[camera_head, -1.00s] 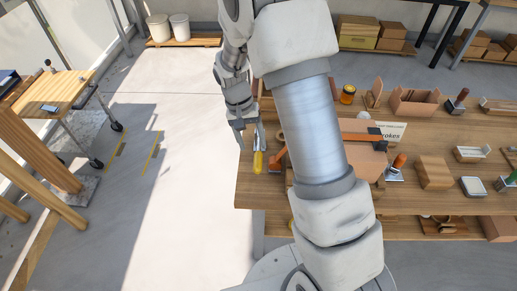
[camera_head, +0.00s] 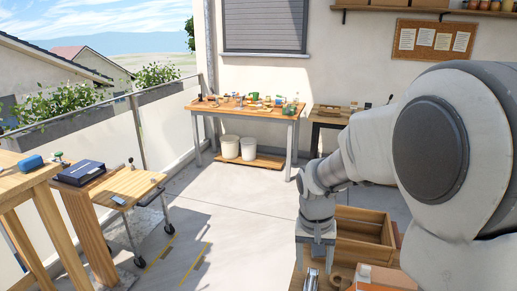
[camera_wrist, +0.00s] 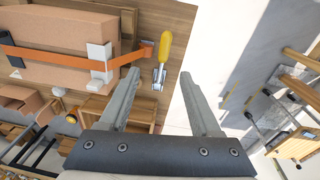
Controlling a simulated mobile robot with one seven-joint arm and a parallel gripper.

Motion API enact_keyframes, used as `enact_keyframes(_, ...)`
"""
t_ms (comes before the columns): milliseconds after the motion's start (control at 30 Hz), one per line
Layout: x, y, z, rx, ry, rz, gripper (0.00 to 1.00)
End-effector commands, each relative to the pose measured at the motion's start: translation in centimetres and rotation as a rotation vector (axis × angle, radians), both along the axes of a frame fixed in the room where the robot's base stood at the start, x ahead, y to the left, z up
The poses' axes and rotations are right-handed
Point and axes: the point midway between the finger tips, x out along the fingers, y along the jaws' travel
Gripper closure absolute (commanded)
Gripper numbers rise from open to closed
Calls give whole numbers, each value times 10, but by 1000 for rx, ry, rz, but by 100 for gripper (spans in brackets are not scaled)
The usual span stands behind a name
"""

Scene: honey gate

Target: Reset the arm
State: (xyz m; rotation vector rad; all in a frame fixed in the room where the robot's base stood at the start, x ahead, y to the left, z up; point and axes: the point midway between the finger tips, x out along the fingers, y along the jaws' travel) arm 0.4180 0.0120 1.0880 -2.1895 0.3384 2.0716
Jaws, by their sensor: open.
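My gripper (camera_wrist: 160,76) is open and empty in the wrist view, its two grey fingers spread apart. A yellow-handled metal tool (camera_wrist: 165,47) lies on the wooden table (camera_wrist: 160,14) ahead of the fingers, its metal end showing between the fingertips. I cannot tell the height of the gap between them. In the head view my arm comes in from the right and bends down to my gripper (camera_head: 315,250) over the near table; the fingers are not clear there.
A cardboard box (camera_wrist: 65,38) with an orange strap (camera_wrist: 70,62) lies beside the tool. In the head view, a cluttered workbench (camera_head: 245,111) stands at the back with two white buckets (camera_head: 230,147) below. A wheeled wooden cart (camera_head: 127,187) is left. Open floor (camera_head: 225,225) lies between.

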Motion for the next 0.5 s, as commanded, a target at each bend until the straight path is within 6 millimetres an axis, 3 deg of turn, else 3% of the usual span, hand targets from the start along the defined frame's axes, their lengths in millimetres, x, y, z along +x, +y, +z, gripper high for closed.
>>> enact_keyframes(33, -8, -2, 16, 9, -30, 10, 36)
enact_keyframes(200, -36, -5, 57, 31, -107, 55, 36)
enact_keyframes(500, -95, -10, 108, 46, -250, 135, 36)
